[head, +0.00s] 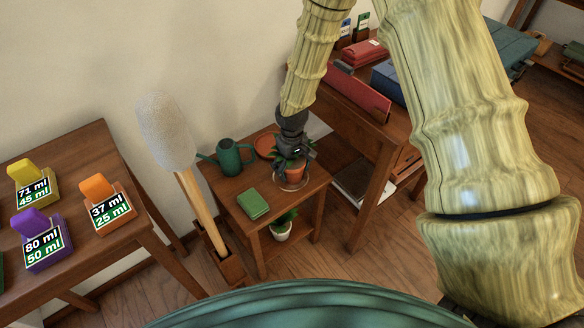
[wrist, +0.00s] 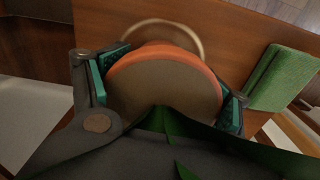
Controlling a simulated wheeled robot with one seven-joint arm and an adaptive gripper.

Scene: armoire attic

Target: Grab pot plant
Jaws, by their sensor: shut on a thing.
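The pot plant is a terracotta pot (head: 294,171) with green leaves, at the right side of the small wooden table (head: 228,186) in the head view. My gripper (head: 292,148) reaches down to it from above and hides part of the plant. In the wrist view the orange pot rim (wrist: 168,58) and brown soil sit between the two teal finger pads of my gripper (wrist: 165,90), which is shut on the pot. Leaves cover the bottom of that view. A pale ring shows under the pot; whether the pot touches the tabletop I cannot tell.
On the small table are a green watering can (head: 230,158), an orange saucer (head: 266,146) and a green block (head: 252,204). Another plant in a white pot (head: 281,232) stands on the lower shelf. A tall brush-like object (head: 167,132) stands left; a desk (head: 386,132) stands right.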

